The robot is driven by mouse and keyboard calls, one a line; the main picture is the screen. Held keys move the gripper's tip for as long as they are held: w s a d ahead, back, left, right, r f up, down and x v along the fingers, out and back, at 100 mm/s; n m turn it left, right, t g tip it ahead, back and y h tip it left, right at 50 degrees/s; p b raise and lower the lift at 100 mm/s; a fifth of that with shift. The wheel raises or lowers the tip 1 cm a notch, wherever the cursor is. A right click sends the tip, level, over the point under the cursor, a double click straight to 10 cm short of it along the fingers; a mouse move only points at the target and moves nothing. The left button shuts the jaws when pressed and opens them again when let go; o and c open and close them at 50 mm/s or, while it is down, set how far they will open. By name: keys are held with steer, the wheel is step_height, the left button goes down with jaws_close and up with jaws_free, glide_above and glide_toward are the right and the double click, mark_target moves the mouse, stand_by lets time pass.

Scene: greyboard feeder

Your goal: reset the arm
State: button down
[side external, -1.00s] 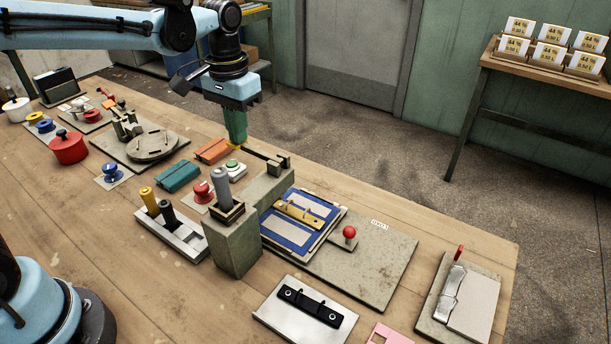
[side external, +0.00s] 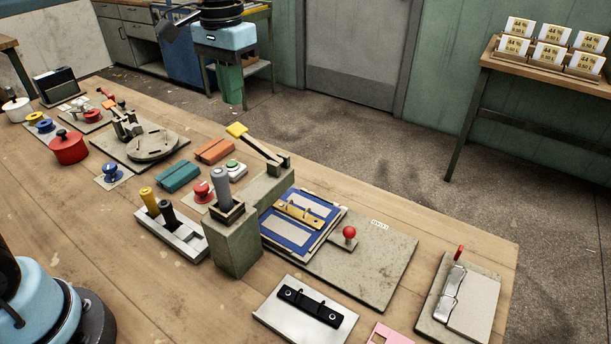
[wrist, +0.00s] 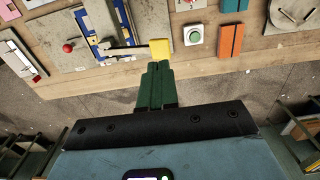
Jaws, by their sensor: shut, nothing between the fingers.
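My gripper (side external: 232,98) is shut and empty, with its green fingers held together above the far edge of the bench. In the wrist view the fingertips (wrist: 157,66) point toward the bench. The arm with a yellow end pad (side external: 237,130) tilts up from its pivot on the grey block. In the wrist view the yellow pad (wrist: 159,48) appears just beyond the fingertips, with a visible gap in the side view. The feeder block (side external: 233,243) carries a grey cylinder (side external: 221,185). A blue-framed board (side external: 300,222) lies beside it.
A green button (side external: 234,168), orange block (side external: 214,150), teal block (side external: 177,176) and red knob (side external: 202,190) stand near the lever. A red-balled lever (side external: 349,232) stands on the plate. Open floor lies beyond the bench's far edge.

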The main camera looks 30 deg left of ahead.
steer(key=shift+s+a+t, duration=0.1)
steer(key=shift+s+t, duration=0.2)
steer(key=shift+s, duration=0.25)
steer(key=s+a+f+t, duration=0.1)
steer(key=s+f+t, duration=0.5)
steer(key=s, duration=0.5)
step_height(320, 180, down, 3)
steer(key=shift+a+r+t, duration=0.1)
steer(key=shift+a+t, duration=0.1)
steer(key=shift+t, duration=0.1)
stand_by(0.7)
